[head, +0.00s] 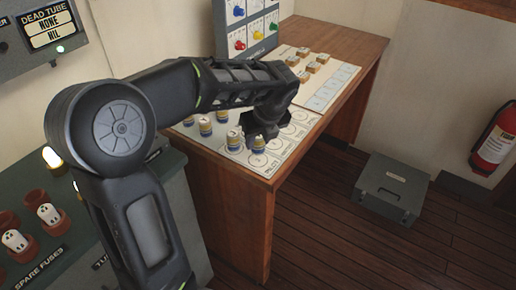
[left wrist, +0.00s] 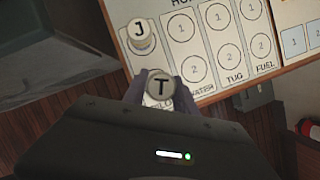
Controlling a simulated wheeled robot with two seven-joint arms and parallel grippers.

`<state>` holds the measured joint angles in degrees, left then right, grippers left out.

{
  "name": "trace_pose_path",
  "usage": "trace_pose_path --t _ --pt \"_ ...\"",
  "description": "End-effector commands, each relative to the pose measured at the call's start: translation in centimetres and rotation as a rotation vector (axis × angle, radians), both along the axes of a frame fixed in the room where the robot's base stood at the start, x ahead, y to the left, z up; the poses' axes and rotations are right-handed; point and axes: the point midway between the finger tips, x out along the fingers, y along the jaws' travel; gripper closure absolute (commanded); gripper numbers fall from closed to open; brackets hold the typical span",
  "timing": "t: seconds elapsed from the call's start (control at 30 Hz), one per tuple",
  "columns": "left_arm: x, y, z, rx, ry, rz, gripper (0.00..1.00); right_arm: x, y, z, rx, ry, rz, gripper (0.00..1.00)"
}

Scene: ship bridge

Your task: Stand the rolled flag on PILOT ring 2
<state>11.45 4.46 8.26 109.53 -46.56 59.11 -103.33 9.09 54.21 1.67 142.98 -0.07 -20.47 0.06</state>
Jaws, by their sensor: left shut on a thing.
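The rolled flag (left wrist: 159,88) with a "T" on its pale top is between the fingers of my left gripper (left wrist: 160,92). In the head view, my left gripper (head: 264,132) points down over the front part of the chart board, with a little of the flag (head: 258,149) showing below it. A PILOT ring (head: 257,161) shows just under the flag. In the left wrist view, a flag marked "J" (left wrist: 141,38) stands just beyond the held one. The PILOT lettering is partly covered by the gripper. My right gripper is not in view.
Several rolled flags (head: 205,127) stand on the board's left part. WATER, TUG and FUEL rings (left wrist: 196,68) beside PILOT look empty. Small wooden blocks (head: 305,77) sit farther back. A grey case (head: 391,190) and a fire extinguisher (head: 495,143) are off to the right.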

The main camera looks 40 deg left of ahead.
Motion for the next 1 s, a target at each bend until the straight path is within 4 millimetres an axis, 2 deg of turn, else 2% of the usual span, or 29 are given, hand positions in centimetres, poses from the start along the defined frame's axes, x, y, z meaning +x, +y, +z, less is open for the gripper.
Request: trace_pose_path --t 0.23,0.63,0.67,0.9,1.0 --pt "-0.1 0.0 -3.2 -0.001 0.003 0.001 1.00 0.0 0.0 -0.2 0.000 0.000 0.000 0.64" --pt "0.0 0.0 -3.8 -0.001 0.002 0.000 1.00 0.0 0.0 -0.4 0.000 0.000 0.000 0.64" --pt "-0.1 0.0 -3.8 -0.001 0.002 0.000 0.66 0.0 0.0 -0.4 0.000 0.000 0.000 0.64" --pt "0.0 0.0 -3.7 -0.001 0.002 0.000 0.46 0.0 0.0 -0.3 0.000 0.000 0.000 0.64" --pt "0.0 0.0 -3.7 0.000 0.001 0.000 0.45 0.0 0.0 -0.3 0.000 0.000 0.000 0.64"
